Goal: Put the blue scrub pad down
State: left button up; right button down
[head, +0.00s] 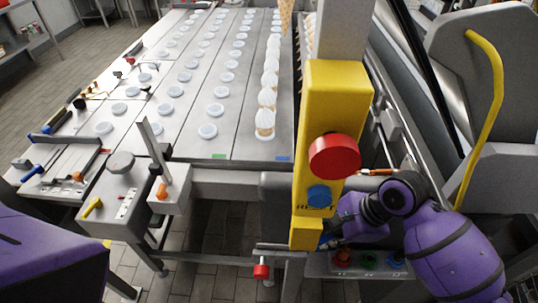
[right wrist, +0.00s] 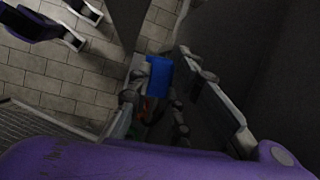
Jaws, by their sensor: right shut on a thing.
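The blue scrub pad (right wrist: 159,74) shows in the right wrist view as a bright blue block between the fingers of my right gripper (right wrist: 154,104). The gripper is shut on it and holds it over a dark area, with tiled floor beyond. Whether the pad touches anything below is too dark to tell. In the head view my purple right arm reaches in from the right, and its gripper (head: 332,240) is mostly hidden behind the yellow post, low down near a button panel.
The yellow post (head: 332,100) carries a red button (head: 334,156) and a blue button (head: 318,195). A panel (head: 368,263) with several buttons lies below my right arm. The conveyor (head: 205,140) holds rows of white lids and cones. Tools lie on the left side table (head: 60,160).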

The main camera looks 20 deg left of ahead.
notch_tip(320, 180, down, 11)
jog(key=shift+f+b, duration=0.1)
jog(key=shift+b, duration=0.75)
notch_tip(320, 180, down, 2)
jog(key=shift+f, duration=0.1)
jog(key=shift+f+p, duration=0.3)
jog(key=shift+f, duration=0.1)
jog(key=shift+d, duration=0.1)
jog(key=c, duration=1.7)
grip_release()
jog(key=shift+f, duration=0.15)
jog(key=shift+o, duration=0.8)
